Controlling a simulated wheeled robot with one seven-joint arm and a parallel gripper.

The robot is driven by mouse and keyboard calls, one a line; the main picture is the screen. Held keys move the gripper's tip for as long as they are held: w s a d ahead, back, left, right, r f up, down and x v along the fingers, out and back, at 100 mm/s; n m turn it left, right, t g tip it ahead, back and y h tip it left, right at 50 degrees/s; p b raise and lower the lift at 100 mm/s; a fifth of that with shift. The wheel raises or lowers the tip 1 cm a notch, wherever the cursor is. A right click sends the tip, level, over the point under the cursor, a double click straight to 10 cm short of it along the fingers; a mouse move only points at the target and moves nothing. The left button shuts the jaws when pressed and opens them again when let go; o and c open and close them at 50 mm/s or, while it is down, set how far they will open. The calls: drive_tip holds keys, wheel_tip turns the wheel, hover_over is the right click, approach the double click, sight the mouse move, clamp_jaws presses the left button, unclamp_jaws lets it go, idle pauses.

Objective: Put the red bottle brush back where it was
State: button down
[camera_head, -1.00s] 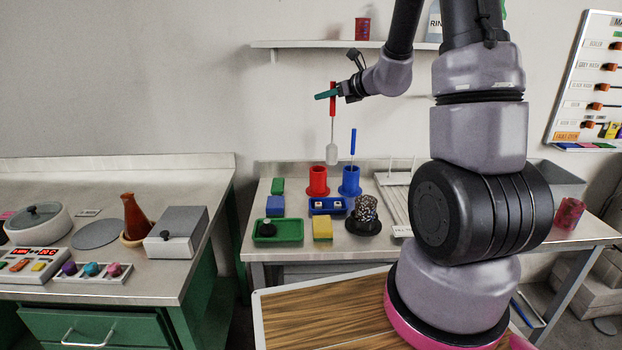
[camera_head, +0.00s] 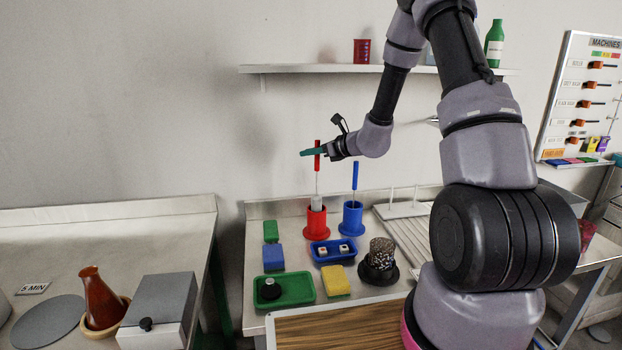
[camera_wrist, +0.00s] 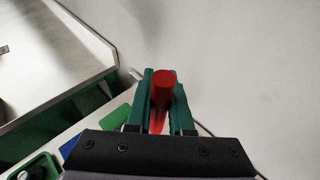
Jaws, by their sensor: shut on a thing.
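The red bottle brush (camera_head: 317,160) hangs upright with its handle in my gripper (camera_head: 314,152). Its pale bristle head is at the mouth of the red cup-shaped holder (camera_head: 316,222), and its lower end appears to be just inside, hidden by the rim. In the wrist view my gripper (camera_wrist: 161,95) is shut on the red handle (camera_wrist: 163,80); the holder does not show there. The blue brush (camera_head: 355,176) stands in the blue holder (camera_head: 352,218) just to the right.
Left of the holders lie a green sponge (camera_head: 270,231) and a blue sponge (camera_head: 273,257). In front are a blue tray (camera_head: 333,262), a green tray (camera_head: 301,292), a yellow sponge (camera_head: 336,281) and a dark stand (camera_head: 378,275). A wall shelf (camera_head: 300,69) runs above.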

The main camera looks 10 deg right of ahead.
wheel_tip(320, 180, down, 8)
drive_tip(key=shift+r, duration=0.25)
drive_tip(key=shift+f, duration=0.1)
drive_tip(key=c, duration=0.8)
unclamp_jaws()
